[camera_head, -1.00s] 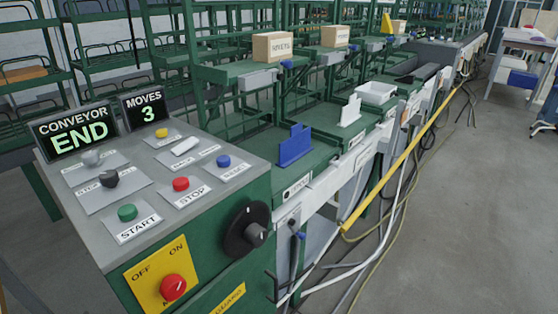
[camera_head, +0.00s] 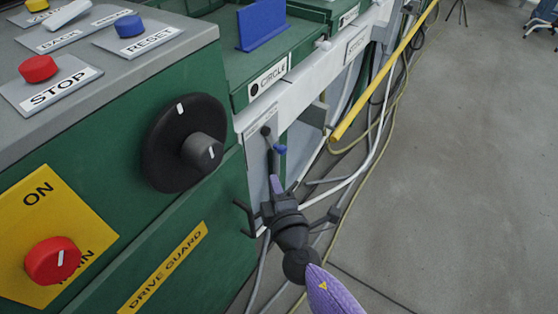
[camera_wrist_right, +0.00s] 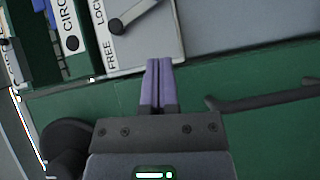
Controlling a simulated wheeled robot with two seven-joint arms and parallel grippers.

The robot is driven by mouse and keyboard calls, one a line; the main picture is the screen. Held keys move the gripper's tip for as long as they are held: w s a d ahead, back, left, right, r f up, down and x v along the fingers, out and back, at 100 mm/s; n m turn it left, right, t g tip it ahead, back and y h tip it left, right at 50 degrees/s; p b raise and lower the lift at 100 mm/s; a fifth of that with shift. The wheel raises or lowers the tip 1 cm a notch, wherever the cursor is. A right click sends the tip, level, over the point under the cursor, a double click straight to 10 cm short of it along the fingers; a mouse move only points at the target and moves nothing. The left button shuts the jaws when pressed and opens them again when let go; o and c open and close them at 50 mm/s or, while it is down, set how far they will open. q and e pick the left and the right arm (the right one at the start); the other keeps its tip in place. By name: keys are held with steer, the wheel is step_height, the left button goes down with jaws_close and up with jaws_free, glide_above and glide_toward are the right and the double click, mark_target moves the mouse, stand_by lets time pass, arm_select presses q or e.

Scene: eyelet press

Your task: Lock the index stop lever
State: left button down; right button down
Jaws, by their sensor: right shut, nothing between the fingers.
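The index stop lever (camera_head: 268,138) is a dark bar on a pale plate (camera_head: 257,165) on the conveyor's side, below the CIRCLE label. In the right wrist view the lever (camera_wrist_right: 134,14) slants from its round pivot to the upper edge, on a plate (camera_wrist_right: 165,45) marked FREE and LOCK. Its far end is cut off there. My right gripper (camera_head: 276,184) is just below the lever in the head view. Its purple fingers (camera_wrist_right: 158,64) are shut, empty, and appear apart from the lever. My left gripper is in neither current view.
The green control cabinet (camera_head: 110,190) with a black dial (camera_head: 186,143) and red main knob (camera_head: 52,260) stands left of my right gripper. A dark handle (camera_wrist_right: 262,98) lies right of the fingers in the wrist view. Cables hang behind; the floor at right is clear.

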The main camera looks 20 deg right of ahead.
mark_target(284, 151)
arm_select(q)
steer(key=shift+w+f+b, duration=0.35)
steer(key=shift+f+b, duration=0.2)
steer(key=shift+f, duration=0.15)
arm_select(e)
steer(key=w+d, duration=0.3)
steer(key=w, duration=0.3)
steer(key=shift+w+f, duration=0.15)
steer(key=shift+f, duration=0.3)
arm_select(q)
steer(key=shift+s+f, duration=0.1)
arm_select(e)
steer(key=shift+d, duration=0.15)
